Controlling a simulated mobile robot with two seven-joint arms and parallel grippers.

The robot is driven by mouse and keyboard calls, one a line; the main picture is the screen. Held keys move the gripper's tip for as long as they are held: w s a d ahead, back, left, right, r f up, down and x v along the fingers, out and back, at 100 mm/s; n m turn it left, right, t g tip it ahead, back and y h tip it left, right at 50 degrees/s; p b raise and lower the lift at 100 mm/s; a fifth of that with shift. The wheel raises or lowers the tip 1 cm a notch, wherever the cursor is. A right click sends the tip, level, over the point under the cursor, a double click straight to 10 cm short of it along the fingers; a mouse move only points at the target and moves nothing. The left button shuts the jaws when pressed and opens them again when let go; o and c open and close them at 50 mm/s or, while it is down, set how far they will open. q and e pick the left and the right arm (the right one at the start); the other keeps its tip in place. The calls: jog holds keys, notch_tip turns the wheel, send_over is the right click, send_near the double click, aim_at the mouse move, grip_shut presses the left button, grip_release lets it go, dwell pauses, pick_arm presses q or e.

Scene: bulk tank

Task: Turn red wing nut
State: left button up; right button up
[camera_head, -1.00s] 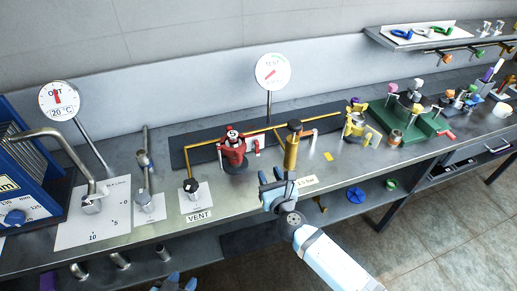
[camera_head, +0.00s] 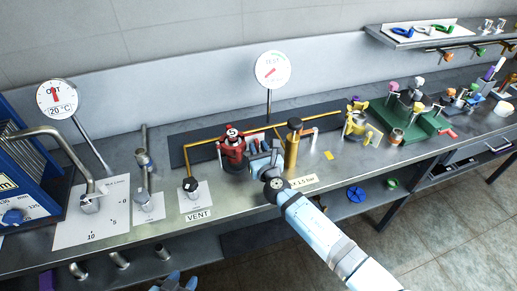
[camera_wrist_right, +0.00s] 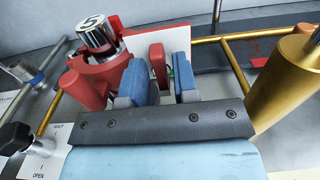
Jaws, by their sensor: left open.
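The red device (camera_head: 233,152) with a silver-and-black knob on top stands on the bench. In the right wrist view, the red body (camera_wrist_right: 100,75) is left of my fingers. A flat red piece, apparently a wing of the red wing nut (camera_wrist_right: 157,58), shows between my fingertips, close to the left finger. My right gripper (camera_head: 262,147) is just right of the red device; its blue fingers (camera_wrist_right: 165,82) are apart, with a gap beside the red piece. I cannot tell whether they touch it. My left gripper (camera_head: 176,284) is low at the bottom edge, away from the bench objects, partly cut off.
A brass cylinder (camera_head: 293,148) stands close to the right of my right gripper, also in the wrist view (camera_wrist_right: 285,80). Yellow pipes run behind. The VENT valve (camera_head: 191,187) is to the left. A gauge (camera_head: 272,70) stands behind, a green-based fixture (camera_head: 412,120) farther right.

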grip_shut()
jog(key=shift+n, duration=0.3)
jog(key=shift+r+n+p, duration=0.1)
jog(key=shift+n+p, duration=0.9)
jog(key=shift+n, duration=0.2)
jog(key=n+p, duration=0.1)
jog(key=n, duration=0.1)
jog(key=shift+a+n, duration=0.1)
jog(key=shift+n, duration=0.2)
jog(key=shift+n+p, duration=0.45)
jog(key=shift+n, duration=0.15)
jog(key=shift+f, duration=0.2)
jog(key=shift+o, duration=1.5)
grip_release()
